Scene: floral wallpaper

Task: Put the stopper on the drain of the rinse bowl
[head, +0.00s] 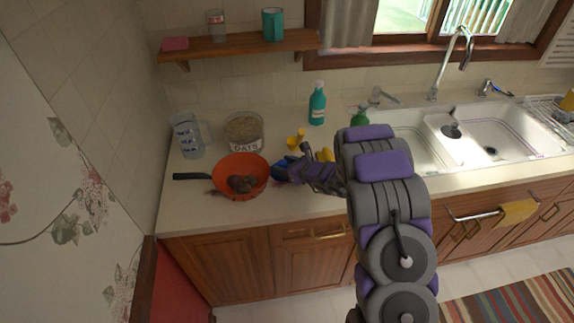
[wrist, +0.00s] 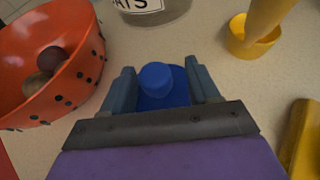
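My gripper (wrist: 160,85) is over the counter, just right of the orange colander. A blue object with a round knob-like top (wrist: 155,76) lies between its two fingers; its blue also shows at my gripper's tip in the head view (head: 284,169). I cannot tell whether the fingers press on it, or whether it is the stopper. The white sink (head: 512,122) is at the right, far from my gripper. A dark round piece (head: 451,131) sits in its middle part, and a small dark drain (head: 490,151) shows in the right basin.
The orange colander (head: 257,185) holds roundish items. An oats container (head: 243,131), a clear pitcher (head: 187,135), yellow pieces (head: 295,139) and a teal bottle (head: 317,103) stand on the counter. The faucet (head: 455,60) rises behind the sink. My arm hides part of the counter and left basin.

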